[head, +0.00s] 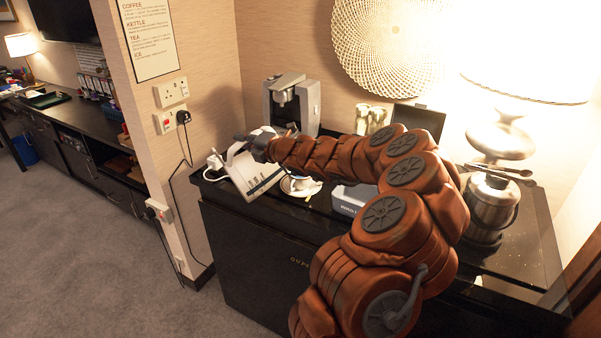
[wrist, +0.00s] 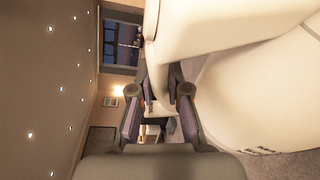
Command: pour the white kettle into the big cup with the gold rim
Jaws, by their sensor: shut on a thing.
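The white kettle (head: 252,176) is at the left end of the dark counter and looks tilted. Its pale body also fills the right of the wrist view (wrist: 250,100). My gripper (head: 256,143) is shut on the kettle at its upper part; in the wrist view the two fingers (wrist: 160,98) close around a white part that looks like the handle. A white cup on a saucer (head: 299,187) stands just right of the kettle, partly hidden by my arm. I cannot make out its gold rim or whether any liquid flows.
A coffee machine (head: 293,103) stands behind the kettle against the wall. A grey box (head: 350,199) is right of the cup. A steel ice bucket (head: 491,207) with tongs on top stands at the right. A white plug (head: 214,161) is at the counter's left edge.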

